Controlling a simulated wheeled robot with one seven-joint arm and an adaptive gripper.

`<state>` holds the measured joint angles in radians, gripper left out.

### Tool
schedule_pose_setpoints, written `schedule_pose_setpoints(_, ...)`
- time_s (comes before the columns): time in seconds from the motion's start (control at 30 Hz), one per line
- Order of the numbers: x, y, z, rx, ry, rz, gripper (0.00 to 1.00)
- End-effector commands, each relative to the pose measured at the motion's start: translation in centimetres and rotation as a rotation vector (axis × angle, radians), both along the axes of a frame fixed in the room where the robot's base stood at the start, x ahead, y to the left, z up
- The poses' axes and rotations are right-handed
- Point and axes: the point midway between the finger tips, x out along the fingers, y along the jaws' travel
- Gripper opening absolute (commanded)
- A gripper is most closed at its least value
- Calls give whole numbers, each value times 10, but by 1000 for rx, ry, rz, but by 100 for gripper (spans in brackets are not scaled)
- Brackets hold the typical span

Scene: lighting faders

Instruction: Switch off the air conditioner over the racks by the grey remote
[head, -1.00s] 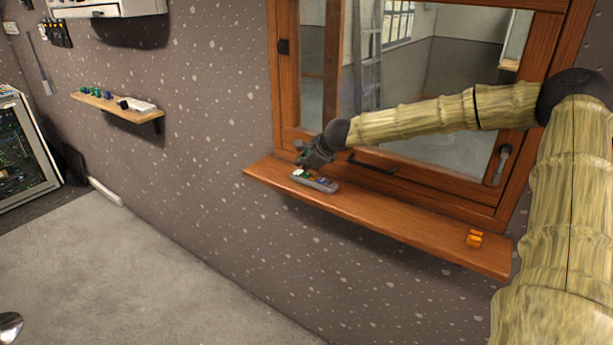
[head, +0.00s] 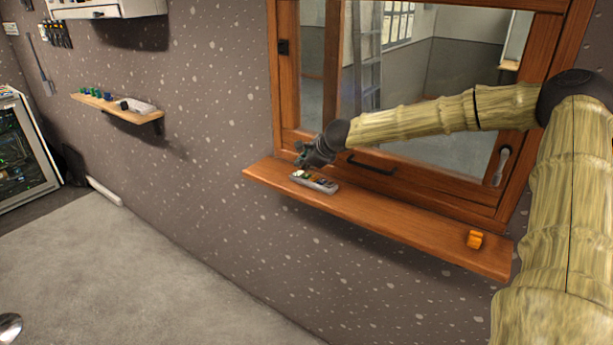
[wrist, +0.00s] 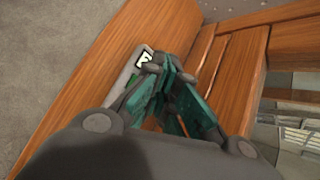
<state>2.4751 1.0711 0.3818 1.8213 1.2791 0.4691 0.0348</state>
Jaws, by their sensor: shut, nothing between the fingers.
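The grey remote (head: 326,187) lies on the wooden window sill, with a pale key and several coloured keys on its top. In the wrist view only one end of the remote (wrist: 134,68) shows, with a white square symbol and a bit of green; the fingers hide the rest. My gripper (head: 300,156) is shut and empty, just above the remote's left end, and looks apart from it. Its teal fingers show in the wrist view (wrist: 168,75). A white wall unit (head: 105,8) is cut by the top edge; I cannot tell if it is the air conditioner.
The wooden window frame (head: 400,185) with a dark handle stands close behind the sill. A small shelf (head: 118,108) with several small items hangs at left. A lit rack (head: 22,155) stands at far left.

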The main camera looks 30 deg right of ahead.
Motion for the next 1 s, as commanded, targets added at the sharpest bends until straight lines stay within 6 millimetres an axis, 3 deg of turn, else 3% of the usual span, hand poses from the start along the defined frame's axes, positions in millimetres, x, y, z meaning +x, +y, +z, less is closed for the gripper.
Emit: schedule_pose_setpoints(1.0,0,1,-10,0,0,0,0)
